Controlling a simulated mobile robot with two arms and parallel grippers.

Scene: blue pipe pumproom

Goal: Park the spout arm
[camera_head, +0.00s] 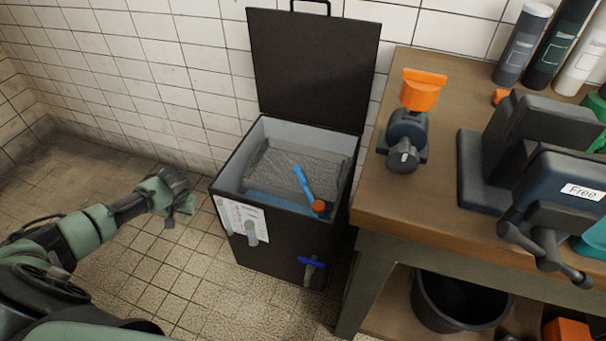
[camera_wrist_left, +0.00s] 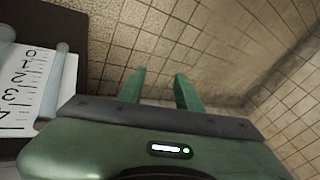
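A blue spout arm (camera_head: 303,184) with an orange-red end (camera_head: 319,207) lies in the upper part of an open dark tank (camera_head: 252,252), slanting down to the right over a grey mesh surface. My left gripper (camera_head: 180,213) is left of the tank, apart from it, with nothing in it. In the left wrist view, the two green fingers of the left gripper (camera_wrist_left: 159,92) stand apart with tiled floor and wall beyond. The tank's numbered label (camera_wrist_left: 28,88) shows at the left of that view. My right gripper is in neither view.
The tank's lid (camera_head: 312,70) stands open against the tiled wall. A blue-handled valve (camera_head: 311,263) and a grey cylinder (camera_head: 251,233) stick out from its front. A wooden workbench (camera_head: 400,215) with a vise (camera_head: 560,200) is close on the right. Floor at left is clear.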

